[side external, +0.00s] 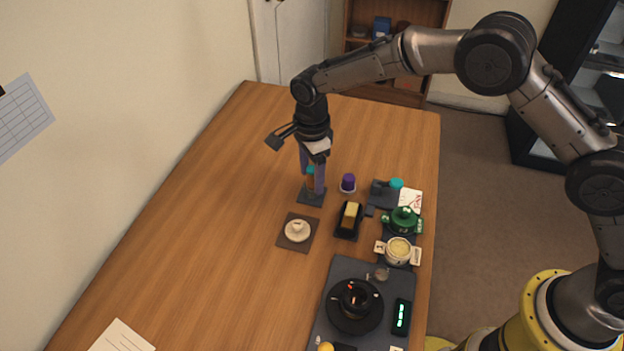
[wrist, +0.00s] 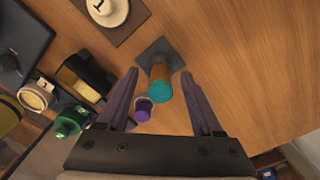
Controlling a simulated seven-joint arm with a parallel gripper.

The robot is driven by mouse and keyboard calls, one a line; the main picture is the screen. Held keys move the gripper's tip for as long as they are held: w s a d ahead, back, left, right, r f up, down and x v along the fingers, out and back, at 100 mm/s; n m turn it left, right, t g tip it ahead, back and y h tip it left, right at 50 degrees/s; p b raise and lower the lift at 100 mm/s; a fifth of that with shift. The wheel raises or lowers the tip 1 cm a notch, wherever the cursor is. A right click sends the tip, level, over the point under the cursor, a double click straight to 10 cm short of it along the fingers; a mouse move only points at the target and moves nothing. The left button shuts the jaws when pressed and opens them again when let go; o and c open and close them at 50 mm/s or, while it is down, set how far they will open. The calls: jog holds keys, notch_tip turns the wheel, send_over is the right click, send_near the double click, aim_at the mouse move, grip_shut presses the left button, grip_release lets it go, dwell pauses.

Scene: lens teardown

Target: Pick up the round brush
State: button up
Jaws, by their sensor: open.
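An upright cylinder with a teal top and an orange-brown body (wrist: 160,88) stands on a dark square pad (wrist: 150,50) in the wrist view; I take it for the round brush, though its bristles cannot be made out. In the side view only a bit of its teal top (side external: 310,170) shows between the fingers, above the pad (side external: 311,198). My gripper (side external: 312,181) points down over it with its purple fingers apart. In the wrist view the open gripper (wrist: 159,74) has one finger on each side of the cylinder, with visible gaps.
A purple-topped pot (side external: 348,182) stands close to the right. A pale round piece (side external: 298,230) lies on a brown square nearby. A black holder with a yellow block (side external: 350,216), a green lidded pot (side external: 404,220) and a cream cup (side external: 398,250) stand rightward.

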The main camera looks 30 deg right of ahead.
jog(key=shift+f, duration=0.2)
grip_shut()
jog(key=shift+r, duration=0.1)
notch_tip(320, 180, up, 10)
jog(key=shift+f, duration=0.1)
dwell(0.7)
